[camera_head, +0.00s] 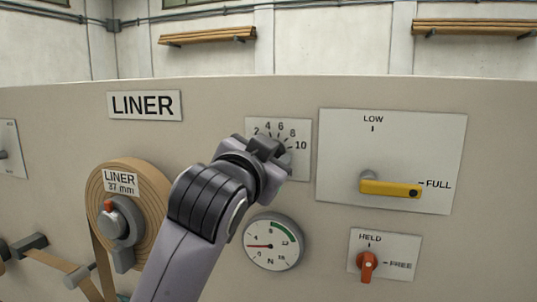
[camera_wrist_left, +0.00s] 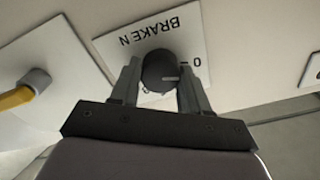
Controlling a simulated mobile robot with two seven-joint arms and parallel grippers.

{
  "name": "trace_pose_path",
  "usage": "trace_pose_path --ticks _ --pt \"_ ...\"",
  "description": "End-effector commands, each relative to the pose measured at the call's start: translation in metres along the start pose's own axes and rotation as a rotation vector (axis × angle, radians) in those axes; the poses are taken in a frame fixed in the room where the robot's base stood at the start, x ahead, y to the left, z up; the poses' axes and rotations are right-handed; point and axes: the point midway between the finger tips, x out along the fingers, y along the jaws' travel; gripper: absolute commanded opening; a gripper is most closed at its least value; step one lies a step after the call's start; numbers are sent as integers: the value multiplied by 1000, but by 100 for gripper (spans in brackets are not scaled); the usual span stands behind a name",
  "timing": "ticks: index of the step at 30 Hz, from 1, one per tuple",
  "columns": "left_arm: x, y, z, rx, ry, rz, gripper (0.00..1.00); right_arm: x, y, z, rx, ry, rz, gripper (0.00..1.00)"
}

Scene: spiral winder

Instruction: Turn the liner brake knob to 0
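The liner brake knob (camera_wrist_left: 157,72) is a dark round knob on a white plate (camera_wrist_left: 183,25) lettered BRAKE N in the left wrist view. Its light pointer mark points right, a little below the printed 0. In the head view, the dial plate (camera_head: 300,167) shows 2 to 10; my gripper hides the knob and the 0. My left gripper (camera_head: 268,148) is at the dial. In the left wrist view its fingers (camera_wrist_left: 160,82) stand close on both sides of the knob, with no clear gap, and look shut on it. My right gripper is not in view.
Right of the dial is a yellow lever (camera_head: 390,188) at FULL. Below it is an orange HELD/FREE switch (camera_head: 367,263). A round gauge (camera_head: 272,258) with a red needle sits below the dial. A brown liner roll (camera_head: 150,190) is left of my arm.

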Motion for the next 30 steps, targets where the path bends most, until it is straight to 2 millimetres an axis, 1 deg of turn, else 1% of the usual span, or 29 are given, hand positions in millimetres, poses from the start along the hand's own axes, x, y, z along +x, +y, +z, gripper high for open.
trace_pose_path --ticks 1,2,10,14,17,24,30 --pt "0 0 0 -1 1 0 63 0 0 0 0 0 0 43" --pt "0 0 0 -1 1 0 69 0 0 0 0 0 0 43" --pt "0 0 0 2 1 0 69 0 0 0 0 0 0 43" --pt "-5 0 0 2 0 0 69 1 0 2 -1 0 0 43" --pt "-15 1 1 2 1 0 69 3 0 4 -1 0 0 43" --pt "-48 1 1 1 3 -1 69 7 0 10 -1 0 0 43" --pt "-67 0 0 1 2 0 69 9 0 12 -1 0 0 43"
